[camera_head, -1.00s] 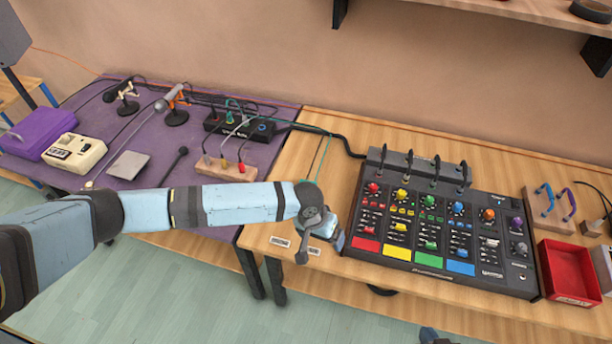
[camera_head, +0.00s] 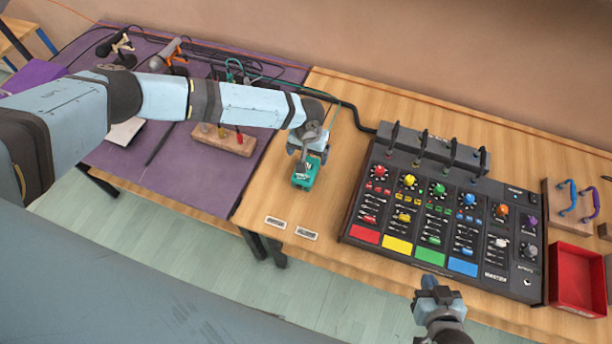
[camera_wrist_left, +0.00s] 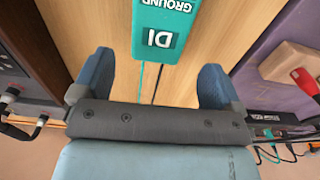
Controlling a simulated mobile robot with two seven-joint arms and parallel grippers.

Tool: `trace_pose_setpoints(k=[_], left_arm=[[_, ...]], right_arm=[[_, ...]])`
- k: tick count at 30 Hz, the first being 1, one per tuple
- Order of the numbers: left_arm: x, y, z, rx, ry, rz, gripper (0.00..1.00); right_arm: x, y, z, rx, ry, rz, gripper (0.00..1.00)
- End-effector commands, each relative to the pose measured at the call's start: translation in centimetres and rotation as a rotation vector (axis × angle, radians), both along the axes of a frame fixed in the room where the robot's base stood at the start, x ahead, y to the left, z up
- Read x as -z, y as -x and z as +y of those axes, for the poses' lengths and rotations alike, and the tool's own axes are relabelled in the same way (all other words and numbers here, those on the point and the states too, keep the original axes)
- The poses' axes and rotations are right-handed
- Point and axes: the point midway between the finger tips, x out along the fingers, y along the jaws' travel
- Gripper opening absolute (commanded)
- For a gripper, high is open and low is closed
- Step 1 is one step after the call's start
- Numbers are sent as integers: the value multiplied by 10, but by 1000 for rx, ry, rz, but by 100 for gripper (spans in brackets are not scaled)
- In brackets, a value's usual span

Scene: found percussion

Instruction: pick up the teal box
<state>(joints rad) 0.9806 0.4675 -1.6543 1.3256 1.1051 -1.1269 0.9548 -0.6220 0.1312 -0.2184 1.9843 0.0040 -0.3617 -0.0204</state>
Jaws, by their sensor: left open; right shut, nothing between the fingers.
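The teal box (camera_head: 307,173) lies on the light wooden table, left of the mixer. In the left wrist view the teal box (camera_wrist_left: 165,28) shows the words DI and GROUND. It sits beyond the fingertips, roughly centred between them. A thin green cable and a dark one run from its near end. My left gripper (camera_head: 308,152) is at the box's far end, pointing down. Its blue fingers are apart with nothing between them in the left wrist view (camera_wrist_left: 155,72).
The black mixer (camera_head: 440,215) with coloured knobs stands right of the box. A wooden block with jacks (camera_head: 222,140) is on the purple table to the left. A red tray (camera_head: 578,278) is at the right.

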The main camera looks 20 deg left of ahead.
Motion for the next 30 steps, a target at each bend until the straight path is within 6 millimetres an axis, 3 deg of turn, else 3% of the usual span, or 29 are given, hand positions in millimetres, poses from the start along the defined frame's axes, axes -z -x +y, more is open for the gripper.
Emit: trace_pose_setpoints(k=[1,8,18,30], left_arm=[[8,0,0,1,0,-1,92],[17,1,-1,1,1,0,92],[58,5,-3,2,1,-1,92],[62,6,-3,1,1,1,92]], right_arm=[[8,0,1,-2,-1,-1,0],[16,-1,2,-4,-4,0,0],[60,-1,9,-18,-13,8,0],[62,-2,9,-19,-11,1,0]])
